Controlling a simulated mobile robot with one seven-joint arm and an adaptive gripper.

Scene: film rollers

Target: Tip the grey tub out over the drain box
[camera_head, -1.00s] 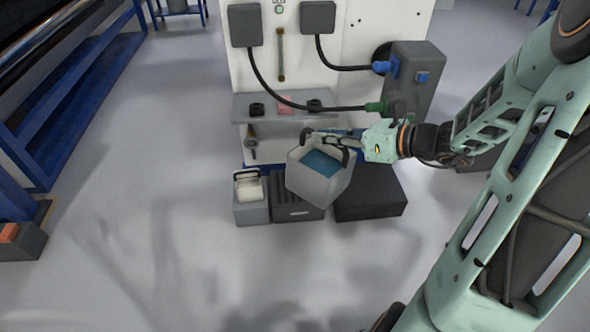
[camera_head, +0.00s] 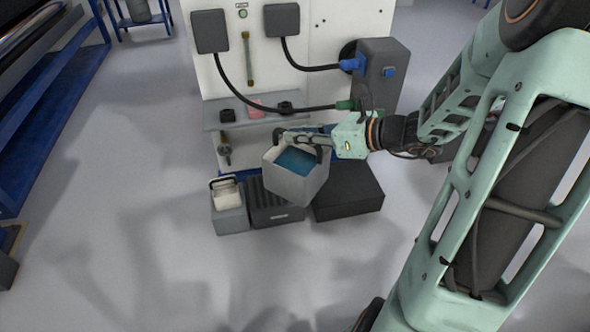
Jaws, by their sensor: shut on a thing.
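The grey tub (camera_head: 291,183) hangs from my gripper (camera_head: 303,138), which is shut on its upper rim or handle. Blue liquid (camera_head: 298,162) shows inside it. The tub is a little tilted, its open top facing up and toward me. Below and partly behind it is a dark grey slatted box (camera_head: 277,212), which looks like the drain box. The tub hides part of this box's top, and the gap between the two cannot be told. My gripper reaches in from the right, with the fingers partly hidden at the rim.
A small grey bin (camera_head: 230,219) with a white container in it stands left of the slatted box. A flat black box (camera_head: 348,192) lies to the right. The white machine (camera_head: 325,30) with a grey shelf and cables stands behind. Front floor is clear.

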